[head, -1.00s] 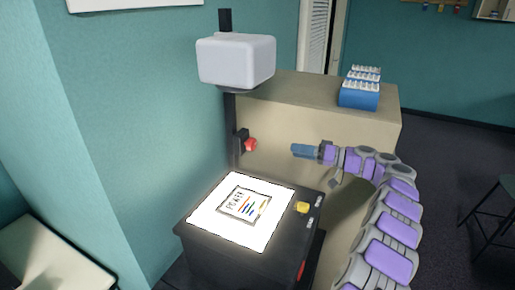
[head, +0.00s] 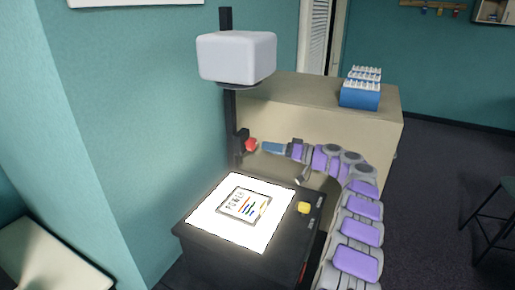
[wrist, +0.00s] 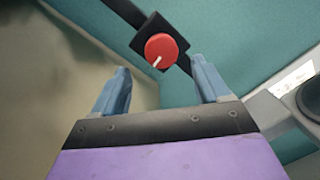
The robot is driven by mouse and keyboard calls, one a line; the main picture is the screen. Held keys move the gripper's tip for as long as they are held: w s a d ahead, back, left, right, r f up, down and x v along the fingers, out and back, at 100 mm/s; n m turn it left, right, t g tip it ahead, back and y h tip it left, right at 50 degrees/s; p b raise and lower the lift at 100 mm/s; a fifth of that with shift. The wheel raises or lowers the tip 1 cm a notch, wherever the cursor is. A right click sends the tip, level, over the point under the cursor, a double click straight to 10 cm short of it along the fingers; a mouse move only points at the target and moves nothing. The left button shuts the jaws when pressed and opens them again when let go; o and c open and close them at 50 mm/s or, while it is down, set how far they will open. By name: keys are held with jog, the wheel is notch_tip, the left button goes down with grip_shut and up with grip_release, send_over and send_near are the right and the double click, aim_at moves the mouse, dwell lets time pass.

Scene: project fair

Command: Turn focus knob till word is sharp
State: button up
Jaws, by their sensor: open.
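The red focus knob (head: 251,145) sits on a black block on the projector's dark post. In the wrist view the knob (wrist: 161,50) shows a white pointer line aimed to the lower left. My gripper (head: 267,147) is open, its blue fingers (wrist: 160,82) spread either side of the knob's line, with the knob just beyond the tips. I see no contact. The overhead projector's lit stage (head: 270,225) carries a sheet with the word POWER (head: 235,201) and coloured lines. The white projector head (head: 237,57) is above.
A beige cabinet (head: 310,97) stands behind my arm, with a blue rack (head: 360,95) on top. A yellow button (head: 304,208) is on the projector's right edge. A teal wall (head: 140,100) is close on the left.

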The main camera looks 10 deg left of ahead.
aim_at(255, 145)
jog(key=x, duration=0.5)
jog(key=shift+a, duration=0.4)
